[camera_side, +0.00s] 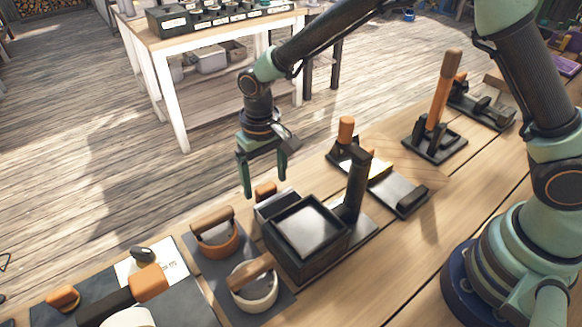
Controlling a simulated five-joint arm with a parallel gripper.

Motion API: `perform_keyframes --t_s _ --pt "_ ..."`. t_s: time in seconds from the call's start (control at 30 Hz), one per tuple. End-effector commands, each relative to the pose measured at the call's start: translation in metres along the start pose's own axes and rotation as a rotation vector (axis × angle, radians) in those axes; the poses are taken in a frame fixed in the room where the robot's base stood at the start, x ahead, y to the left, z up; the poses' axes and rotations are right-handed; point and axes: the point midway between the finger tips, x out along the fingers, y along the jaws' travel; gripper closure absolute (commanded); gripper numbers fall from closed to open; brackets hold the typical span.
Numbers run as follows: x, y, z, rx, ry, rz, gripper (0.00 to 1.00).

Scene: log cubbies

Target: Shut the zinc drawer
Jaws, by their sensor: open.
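A dark box-shaped housing (297,262) with a grey metallic top stands on the wooden bench. A narrower grey-black part, which looks like the zinc drawer (274,206), sticks out from its far side, so it appears partly pulled out. An orange-brown knob (265,189) shows at the drawer's far end. My gripper (265,187) points down with its two green fingers apart and nothing between them that I can be sure is held. It hangs at the drawer's far end, around or just beyond the knob in this view. Whether it touches the knob cannot be told.
A tall dark post (357,185) stands right beside the housing. An orange pot (217,238) and a white pot (254,288), both with wooden handles, sit close on the left. Lever fixtures (436,135) stand to the right.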

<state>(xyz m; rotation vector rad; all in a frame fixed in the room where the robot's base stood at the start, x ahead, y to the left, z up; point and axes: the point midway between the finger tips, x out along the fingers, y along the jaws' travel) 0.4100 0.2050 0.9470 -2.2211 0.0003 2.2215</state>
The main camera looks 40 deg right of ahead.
Motion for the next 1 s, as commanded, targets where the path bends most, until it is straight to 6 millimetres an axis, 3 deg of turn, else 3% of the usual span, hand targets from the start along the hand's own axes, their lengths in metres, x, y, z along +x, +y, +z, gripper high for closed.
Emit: perform_keyframes --t_s 0.2,0.57,0.6,0.8,0.83,1.0 --pt "0.025 0.000 0.000 0.000 -0.002 0.001 0.12" --pt "0.031 0.000 0.000 0.000 0.001 0.000 0.12" --pt "0.031 0.000 0.000 0.000 0.001 0.000 0.16" --pt "0.031 0.000 0.000 0.000 0.000 0.000 0.93" --pt "0.030 0.000 0.000 0.000 0.000 0.000 1.00" --pt "0.030 0.000 0.001 0.000 0.000 0.000 1.00"
